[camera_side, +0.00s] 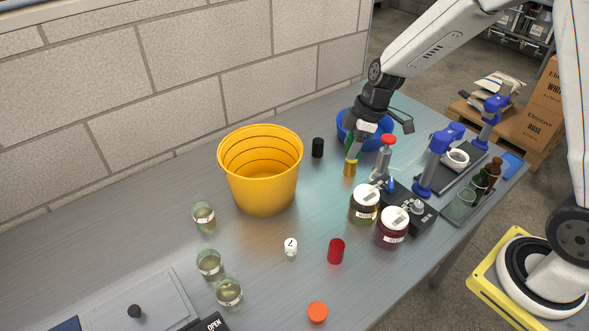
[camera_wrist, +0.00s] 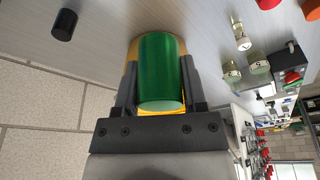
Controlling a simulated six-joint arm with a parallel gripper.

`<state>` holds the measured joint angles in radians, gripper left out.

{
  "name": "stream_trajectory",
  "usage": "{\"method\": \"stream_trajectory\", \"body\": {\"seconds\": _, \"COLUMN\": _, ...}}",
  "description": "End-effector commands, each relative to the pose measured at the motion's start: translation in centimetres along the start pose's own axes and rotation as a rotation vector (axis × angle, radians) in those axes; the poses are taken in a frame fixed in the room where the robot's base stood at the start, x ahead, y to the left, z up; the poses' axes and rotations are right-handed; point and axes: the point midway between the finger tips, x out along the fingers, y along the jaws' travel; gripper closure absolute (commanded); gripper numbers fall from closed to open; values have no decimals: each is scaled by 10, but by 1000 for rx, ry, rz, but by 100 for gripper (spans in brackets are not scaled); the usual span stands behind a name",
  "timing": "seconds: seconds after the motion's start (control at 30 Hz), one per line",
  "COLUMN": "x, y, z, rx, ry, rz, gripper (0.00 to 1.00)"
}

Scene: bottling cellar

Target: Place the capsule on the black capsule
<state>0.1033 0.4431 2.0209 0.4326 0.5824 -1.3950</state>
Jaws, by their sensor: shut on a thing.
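My gripper (camera_side: 351,155) is shut on a green capsule (camera_wrist: 162,72), which lies between the two fingers in the wrist view. A gold capsule (camera_side: 350,169) shows right below the fingertips in the side view, and its edges show behind the green one in the wrist view (camera_wrist: 131,54). I cannot tell whether the green and gold capsules touch. The black capsule (camera_side: 318,148) stands upright on the table, left of my gripper in the side view. It also shows at the upper left of the wrist view (camera_wrist: 65,24), apart from my gripper.
A large yellow bucket (camera_side: 261,180) stands left of the black capsule. A blue bowl (camera_side: 346,131) is behind my gripper. Two labelled jars (camera_side: 364,205) and a red-topped device (camera_side: 384,160) stand close on the right. A red capsule (camera_side: 336,251) and a white die (camera_side: 290,247) are nearer the front.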

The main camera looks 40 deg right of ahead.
Motion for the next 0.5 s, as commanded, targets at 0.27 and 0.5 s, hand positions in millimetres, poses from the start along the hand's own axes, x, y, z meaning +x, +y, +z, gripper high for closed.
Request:
{"method": "stream_trajectory", "body": {"seconds": 0.27, "x": -14, "y": 38, "z": 2, "rx": 269, "ry": 1, "rz": 77, "gripper": 61}}
{"method": "stream_trajectory", "body": {"seconds": 0.5, "x": -23, "y": 61, "z": 4, "rx": 446, "ry": 1, "rz": 125, "gripper": 61}}
